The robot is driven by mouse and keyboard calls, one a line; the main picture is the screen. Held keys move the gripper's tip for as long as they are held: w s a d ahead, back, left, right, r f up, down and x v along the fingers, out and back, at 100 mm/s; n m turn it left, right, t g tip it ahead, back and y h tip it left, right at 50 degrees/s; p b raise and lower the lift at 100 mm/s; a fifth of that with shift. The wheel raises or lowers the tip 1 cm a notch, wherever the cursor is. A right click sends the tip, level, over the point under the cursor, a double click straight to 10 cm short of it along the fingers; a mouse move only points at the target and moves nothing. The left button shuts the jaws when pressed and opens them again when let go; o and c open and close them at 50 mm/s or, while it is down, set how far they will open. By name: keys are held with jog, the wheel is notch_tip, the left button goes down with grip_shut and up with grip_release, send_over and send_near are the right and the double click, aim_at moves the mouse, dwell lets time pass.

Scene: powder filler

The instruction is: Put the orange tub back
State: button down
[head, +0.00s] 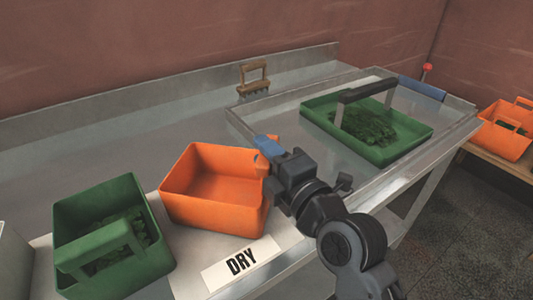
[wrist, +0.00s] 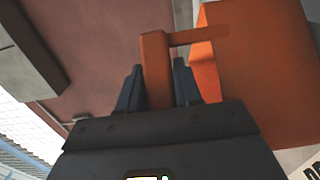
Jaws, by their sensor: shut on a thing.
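The orange tub (head: 215,192) is on the metal table behind the DRY label, and looks empty inside. Its orange wall (wrist: 255,75) fills the right of the wrist view. My gripper (head: 268,150) is at the tub's right side, shut on its handle (wrist: 155,65). In the wrist view, my two dark fingers (wrist: 158,87) stand on either side of the handle bar. I cannot tell whether the tub's base touches the table.
A green tub (head: 110,240) with green contents stands at left. A green tray (head: 370,130) of dark leaves with a grey handle is at right. The DRY label (head: 240,262) lies in front. A wooden-handled brush (head: 254,76) is behind. Another orange tub (head: 503,130) sits far right.

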jog(key=shift+f, duration=0.15)
jog(key=shift+d+f, duration=0.1)
jog(key=shift+f, duration=0.05)
jog(key=c, duration=0.8)
grip_release()
jog(key=shift+s+d, duration=0.15)
jog(key=shift+s, duration=0.05)
jog(key=b+v, duration=0.2)
jog(key=v, duration=0.9)
jog(key=shift+s+d+b, duration=0.1)
jog(key=shift+s+b, duration=0.15)
jog(key=shift+b, duration=0.15)
